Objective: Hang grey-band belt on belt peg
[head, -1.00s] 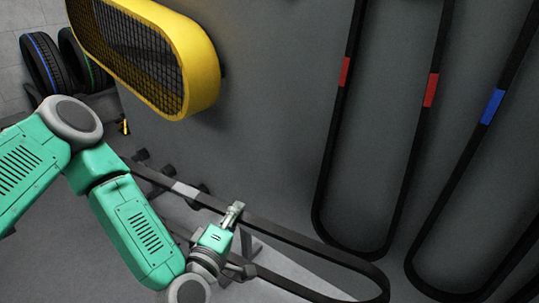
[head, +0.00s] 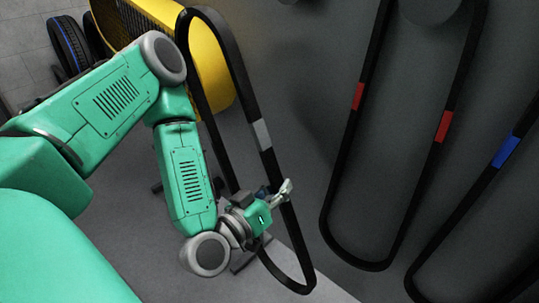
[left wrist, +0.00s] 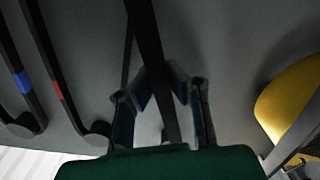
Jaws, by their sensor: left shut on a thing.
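The grey-band belt (head: 235,68) is a long black loop with one light grey band (head: 262,134). It hangs steeply tilted in front of the grey panel, its upper end overlapping the yellow guard. My left gripper (head: 280,192) is shut on the belt's right-hand strand, below the grey band. In the left wrist view the belt (left wrist: 147,40) runs between the fingers of my left gripper (left wrist: 162,95). I cannot make out an empty belt peg; a round dark peg (head: 430,8) at the top edge is with the red-band belt. My right gripper is not in view.
A red-band belt (head: 344,150) and a blue-band belt (head: 470,192) hang on the grey panel (head: 310,90) to the right. A yellow mesh guard (head: 222,75) stands behind the held belt. Tyres (head: 68,45) stand at the far left.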

